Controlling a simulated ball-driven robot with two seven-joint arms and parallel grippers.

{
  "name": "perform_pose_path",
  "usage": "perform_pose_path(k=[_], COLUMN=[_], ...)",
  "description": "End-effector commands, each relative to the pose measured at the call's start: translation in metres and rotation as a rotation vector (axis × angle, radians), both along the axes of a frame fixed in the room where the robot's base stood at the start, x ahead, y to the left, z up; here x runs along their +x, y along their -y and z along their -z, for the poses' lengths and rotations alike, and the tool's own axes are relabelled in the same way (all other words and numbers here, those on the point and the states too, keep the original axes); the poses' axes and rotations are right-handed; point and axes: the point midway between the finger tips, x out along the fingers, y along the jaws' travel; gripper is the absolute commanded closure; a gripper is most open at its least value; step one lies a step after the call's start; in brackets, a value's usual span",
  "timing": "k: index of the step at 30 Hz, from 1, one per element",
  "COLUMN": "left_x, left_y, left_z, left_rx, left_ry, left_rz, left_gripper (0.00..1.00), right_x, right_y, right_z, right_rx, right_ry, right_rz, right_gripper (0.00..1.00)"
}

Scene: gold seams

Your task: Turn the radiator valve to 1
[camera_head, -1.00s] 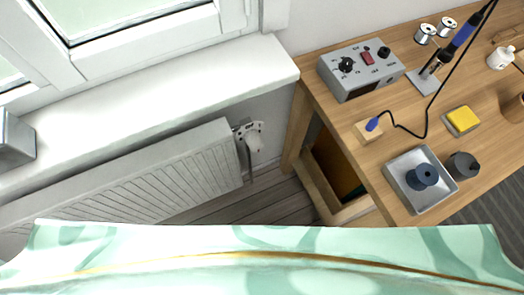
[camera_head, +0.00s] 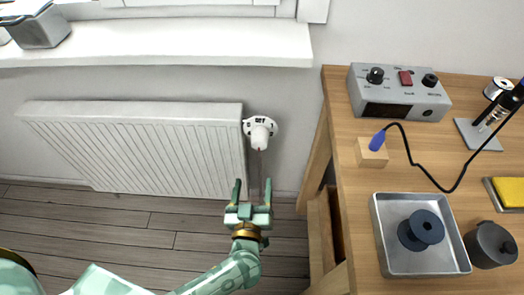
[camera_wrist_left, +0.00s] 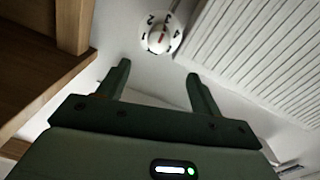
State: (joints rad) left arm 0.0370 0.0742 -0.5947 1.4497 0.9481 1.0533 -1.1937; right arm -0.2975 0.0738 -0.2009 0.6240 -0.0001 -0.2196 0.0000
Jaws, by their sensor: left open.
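The radiator valve (camera_head: 260,131) is a white knob with dark markings and a red mark, at the right end of the white radiator (camera_head: 140,145). In the left wrist view the valve (camera_wrist_left: 159,36) shows several digits around its face, beyond the fingertips. My left gripper (camera_head: 253,190) is open and empty, below the valve in the head view and apart from it. Its two green fingers (camera_wrist_left: 158,78) also show in the left wrist view. My right gripper is not in view.
A wooden workbench (camera_head: 350,260) stands right of the radiator. It bears a grey control box (camera_head: 385,110), a metal tray (camera_head: 388,262) with a dark spool, and a wooden block (camera_head: 370,153). A white windowsill (camera_head: 190,45) runs above the radiator. Open floor lies below.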

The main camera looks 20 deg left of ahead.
Motion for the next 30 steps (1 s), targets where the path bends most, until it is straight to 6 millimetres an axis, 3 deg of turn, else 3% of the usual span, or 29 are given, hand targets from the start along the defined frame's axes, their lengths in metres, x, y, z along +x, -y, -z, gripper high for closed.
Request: perform_pose_path(k=[3, 6, 15, 21, 30], left_x=[0.029, 0.054, 0.117, 0.134, 0.135], left_y=[-0.007, -0.013, -0.028, -0.032, -0.033], left_z=[0.004, 0.005, 0.005, 0.002, 0.0], left_rx=[0.001, 0.002, 0.003, 0.004, 0.003], left_ry=[0.001, 0.0, -0.002, -0.001, 0.0], left_rz=[0.001, 0.001, 0.001, 0.002, 0.002], left_gripper=[0.35, 0.35, 0.35, 0.35, 0.38], right_x=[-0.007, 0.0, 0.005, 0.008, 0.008], right_y=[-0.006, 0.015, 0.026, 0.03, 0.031], right_z=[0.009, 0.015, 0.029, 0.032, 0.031], right_rx=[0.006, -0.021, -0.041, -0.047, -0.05], right_ry=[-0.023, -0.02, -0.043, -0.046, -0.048], right_rz=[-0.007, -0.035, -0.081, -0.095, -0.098], right_gripper=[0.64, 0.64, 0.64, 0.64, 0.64])
